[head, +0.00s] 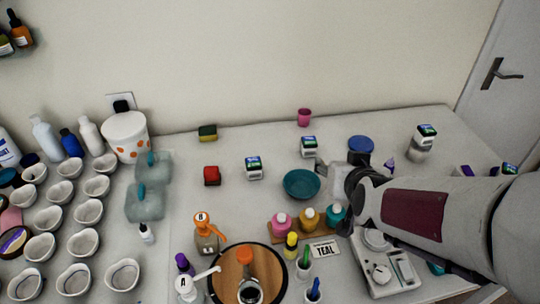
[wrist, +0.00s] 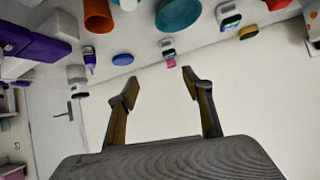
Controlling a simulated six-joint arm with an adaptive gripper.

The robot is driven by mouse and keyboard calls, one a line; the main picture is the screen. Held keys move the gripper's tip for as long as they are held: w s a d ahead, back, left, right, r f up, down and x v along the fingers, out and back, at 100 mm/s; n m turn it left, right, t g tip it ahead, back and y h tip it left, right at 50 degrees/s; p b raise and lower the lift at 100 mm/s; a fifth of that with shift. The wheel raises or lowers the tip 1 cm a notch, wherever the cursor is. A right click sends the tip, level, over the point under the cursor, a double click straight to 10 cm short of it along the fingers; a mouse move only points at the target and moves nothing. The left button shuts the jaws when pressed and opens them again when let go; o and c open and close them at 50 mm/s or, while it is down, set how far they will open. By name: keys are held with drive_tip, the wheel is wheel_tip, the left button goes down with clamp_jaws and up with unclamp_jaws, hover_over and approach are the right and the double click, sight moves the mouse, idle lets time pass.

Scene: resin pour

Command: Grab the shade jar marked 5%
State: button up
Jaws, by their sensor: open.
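Several small jars with dark-and-green labels stand on the table; the percentages are too small to read, so I cannot tell which is marked 5%. In the head view one jar (head: 254,168) is left of the teal bowl, one (head: 308,147) behind it, one (head: 425,137) at the back right, and one (head: 509,169) at the far right. The wrist view, upside down, shows the jar behind the bowl (wrist: 167,46), the left jar (wrist: 229,17) and the back-right jar (wrist: 77,80). My gripper (wrist: 161,83) is open and empty, apart from all jars.
The teal bowl (head: 302,184) and blue lid (head: 361,145) are near my gripper. A pink cup (head: 304,117) stands behind the middle jar. Pigment bottles (head: 282,224) and a scale (head: 392,277) are in front. White cups (head: 88,212) fill the left. Table between the red block (head: 212,176) and sponge (head: 207,133) is clear.

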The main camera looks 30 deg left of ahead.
drive_tip(key=shift+n+t+y, duration=0.3)
drive_tip(key=shift+n+y, duration=0.5)
drive_tip(key=shift+y, duration=0.1)
drive_tip(key=a+f, duration=0.1)
drive_tip(key=a, duration=0.2)
drive_tip(key=s+a+f, duration=0.1)
drive_tip(key=a+f, duration=0.1)
drive_tip(key=a, duration=0.2)
drive_tip(key=a+f, duration=0.2)
drive_tip(key=a, duration=0.1)
drive_tip(key=shift+s+a, duration=0.25)
drive_tip(key=shift+a, duration=0.1)
drive_tip(key=n+y, duration=0.1)
drive_tip(key=y, duration=0.1)
approach(254, 166)
drive_tip(key=x, duration=0.4)
drive_tip(key=shift+w+r, duration=0.1)
drive_tip(key=shift+w+a+f+h, duration=0.3)
drive_tip(key=shift+w+a+f, duration=0.2)
drive_tip(key=shift+w+a, duration=0.3)
drive_tip(key=shift+x, duration=2.65)
drive_tip(key=shift+s, duration=0.1)
drive_tip(key=c, duration=1.2)
